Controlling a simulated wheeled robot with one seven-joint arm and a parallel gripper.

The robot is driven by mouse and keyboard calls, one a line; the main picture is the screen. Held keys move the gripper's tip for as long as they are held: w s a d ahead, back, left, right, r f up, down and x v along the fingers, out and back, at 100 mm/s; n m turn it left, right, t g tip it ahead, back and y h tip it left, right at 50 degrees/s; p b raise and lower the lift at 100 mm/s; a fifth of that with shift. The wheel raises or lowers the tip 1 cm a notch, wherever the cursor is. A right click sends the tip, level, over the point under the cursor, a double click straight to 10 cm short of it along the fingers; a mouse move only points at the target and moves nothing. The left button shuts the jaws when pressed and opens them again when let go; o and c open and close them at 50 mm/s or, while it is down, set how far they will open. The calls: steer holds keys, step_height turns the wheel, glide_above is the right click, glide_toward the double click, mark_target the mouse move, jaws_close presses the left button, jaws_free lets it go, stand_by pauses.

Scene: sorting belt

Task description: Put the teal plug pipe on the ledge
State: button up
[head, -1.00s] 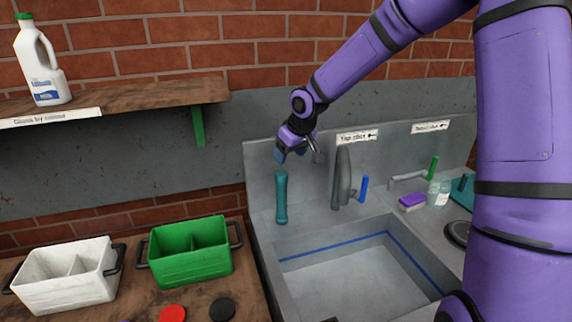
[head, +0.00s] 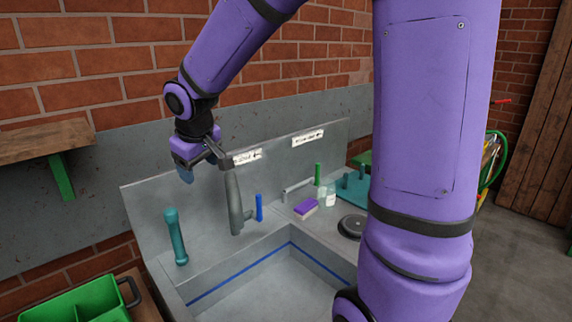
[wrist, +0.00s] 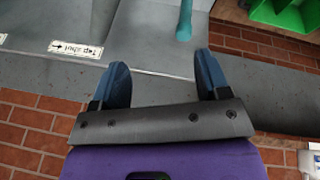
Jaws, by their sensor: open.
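The teal plug pipe (head: 175,237) stands nearly upright on the back left rim of the sink (head: 196,252), left of the grey tap (head: 235,203). My gripper (head: 186,174) is open and empty, above and slightly right of the pipe, in front of the sink's backsplash. Its two blue fingers stand apart in the wrist view (wrist: 163,80). The pipe is apart from the fingers.
A wooden shelf (head: 40,140) is on the wall at the left. A green bin (head: 75,303) is at the lower left. The basin looks empty.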

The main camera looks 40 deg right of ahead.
steer(key=s+d+r+m, duration=0.1)
steer(key=s+r, duration=0.1)
steer(key=s, duration=0.6)
steer(key=s+d+r+m+y, duration=0.1)
steer(key=s+r, duration=0.2)
steer(key=s, duration=0.6)
steer(key=s+d+r+m+t, duration=0.1)
steer(key=s+r, duration=0.1)
steer(key=s, duration=0.6)
steer(key=shift+s+r, duration=0.2)
steer(key=shift+r, duration=0.15)
steer(key=shift+d, duration=0.1)
